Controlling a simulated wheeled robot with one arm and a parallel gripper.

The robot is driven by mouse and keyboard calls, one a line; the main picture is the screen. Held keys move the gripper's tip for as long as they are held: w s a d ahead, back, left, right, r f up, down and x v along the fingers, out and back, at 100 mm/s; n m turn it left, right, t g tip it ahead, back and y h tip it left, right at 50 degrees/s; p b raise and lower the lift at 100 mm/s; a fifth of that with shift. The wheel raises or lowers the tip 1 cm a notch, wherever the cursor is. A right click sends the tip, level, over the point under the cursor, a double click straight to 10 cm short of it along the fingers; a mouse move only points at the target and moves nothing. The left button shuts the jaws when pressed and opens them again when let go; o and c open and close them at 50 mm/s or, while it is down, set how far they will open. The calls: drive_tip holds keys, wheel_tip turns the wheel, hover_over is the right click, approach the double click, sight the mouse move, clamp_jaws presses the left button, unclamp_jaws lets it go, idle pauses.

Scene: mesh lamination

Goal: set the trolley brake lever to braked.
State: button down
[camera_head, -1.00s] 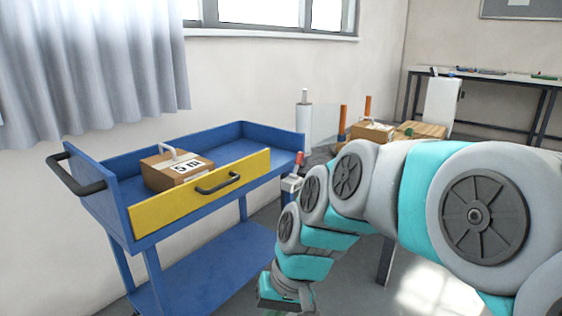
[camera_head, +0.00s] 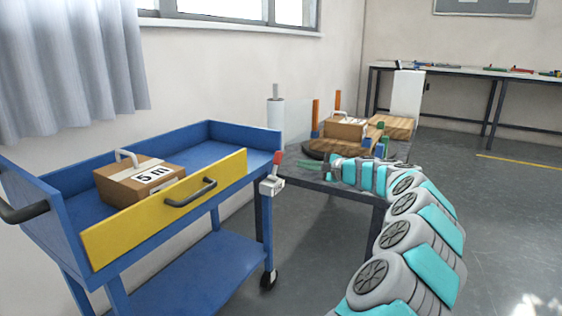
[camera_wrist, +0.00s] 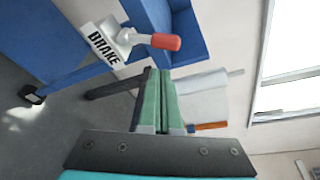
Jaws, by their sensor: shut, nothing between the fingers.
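The blue trolley (camera_head: 98,181) stands at the left in the head view. Its brake lever (camera_head: 276,158) has a red knob and sits on a pale bracket at the trolley's right corner post. In the wrist view the red-tipped lever (camera_wrist: 160,41) juts sideways from the white plate (camera_wrist: 104,42), marked with a word like "BRAKE". My gripper (camera_head: 302,166) reaches in from the right, to the right of the lever and apart from it. In the wrist view my green fingers (camera_wrist: 160,75) are shut and empty, with their tips below the red knob. The exact gap to the knob is unclear.
A box marked "5 m" (camera_head: 140,180) lies in the trolley's top tray, behind the yellow front panel (camera_head: 150,215). A dark table (camera_head: 295,172) with wooden pieces and a white roll (camera_head: 275,115) stands close behind my gripper. Open floor (camera_head: 500,220) lies at the right.

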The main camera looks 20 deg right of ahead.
sight(277, 164)
drive_tip(key=d, duration=0.2)
drive_tip(key=d+f+m, duration=0.1)
drive_tip(key=shift+w+t+h, duration=0.25)
drive_tip(key=shift+t+h, duration=0.05)
drive_tip(key=shift+h, duration=0.1)
drive_tip(key=x, duration=1)
drive_tip(key=shift+s+a+r, duration=0.45)
drive_tip(key=shift+s+a, duration=0.1)
drive_tip(key=shift+a, duration=0.15)
drive_tip(key=shift+s+a+r, duration=0.45)
drive_tip(key=shift+s+a, duration=0.1)
drive_tip(key=shift+a, duration=0.15)
drive_tip(key=shift+b, duration=0.7)
